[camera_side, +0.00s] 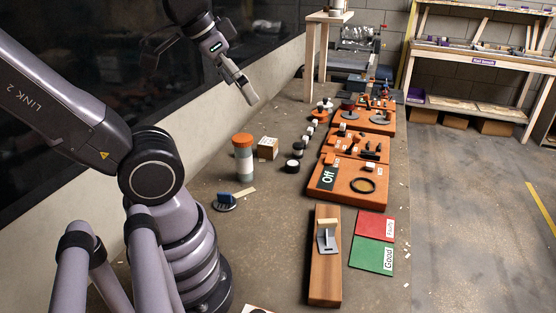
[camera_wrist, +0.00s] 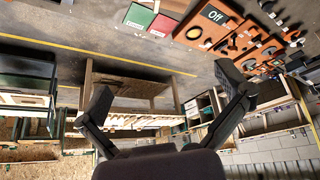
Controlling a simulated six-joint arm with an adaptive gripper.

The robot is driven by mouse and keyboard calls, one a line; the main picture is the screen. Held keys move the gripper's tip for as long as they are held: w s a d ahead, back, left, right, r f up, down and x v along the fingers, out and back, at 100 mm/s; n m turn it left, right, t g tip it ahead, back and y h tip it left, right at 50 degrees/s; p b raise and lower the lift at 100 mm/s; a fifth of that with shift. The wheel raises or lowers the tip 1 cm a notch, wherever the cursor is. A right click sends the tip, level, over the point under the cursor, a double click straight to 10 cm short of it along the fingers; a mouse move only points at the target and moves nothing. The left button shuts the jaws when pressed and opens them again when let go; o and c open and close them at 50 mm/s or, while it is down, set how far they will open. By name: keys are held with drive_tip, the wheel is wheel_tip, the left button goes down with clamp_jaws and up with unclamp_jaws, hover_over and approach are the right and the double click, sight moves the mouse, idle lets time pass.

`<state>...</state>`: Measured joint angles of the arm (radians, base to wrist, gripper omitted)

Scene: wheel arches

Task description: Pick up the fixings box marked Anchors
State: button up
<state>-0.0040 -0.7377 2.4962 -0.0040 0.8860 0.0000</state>
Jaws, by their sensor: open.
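A small box (camera_side: 267,148) with a pale labelled face and brownish top stands on the bench in the side view, right of an orange-and-grey cylinder. Its label is too small to read, so I cannot tell whether it says Anchors. My gripper (camera_side: 250,96) is in the air above and left of the box in the side view, apart from everything. In the wrist view my gripper (camera_wrist: 168,95) shows two spread fingers with nothing held between them. I cannot make out the box in the wrist view.
An orange-topped cylinder (camera_side: 243,157) stands close left of the box, a dark round piece (camera_side: 292,166) close right. A blue brush-like tool (camera_side: 225,202) lies nearer. Orange boards (camera_side: 348,184) with parts line the bench's right side. A wall runs along the left.

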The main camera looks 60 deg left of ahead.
drive_tip(key=w+a+f+n+t+y, duration=0.1)
drive_tip(key=w+a+n, duration=0.15)
drive_tip(key=w, duration=0.75)
drive_tip(key=w+a+f+n+t, duration=0.15)
drive_tip(key=w+a, duration=0.25)
drive_tip(key=w, duration=0.6)
drive_tip(key=w+a+f+n+y, duration=0.3)
drive_tip(key=w+a+f+n, duration=0.1)
drive_tip(key=w+a+f, duration=0.6)
drive_tip(key=n+g+y, duration=0.4)
drive_tip(key=n+y, duration=0.2)
drive_tip(key=y, duration=0.3)
approach(269, 143)
drive_tip(key=x, duration=0.4)
drive_tip(key=shift+s+a, duration=0.15)
drive_tip(key=shift+a+f, duration=0.25)
drive_tip(key=x, duration=0.7)
drive_tip(key=shift+d, duration=0.1)
drive_tip(key=c, duration=1.2)
drive_tip(key=shift+w+r, duration=0.15)
drive_tip(key=shift+w, duration=0.05)
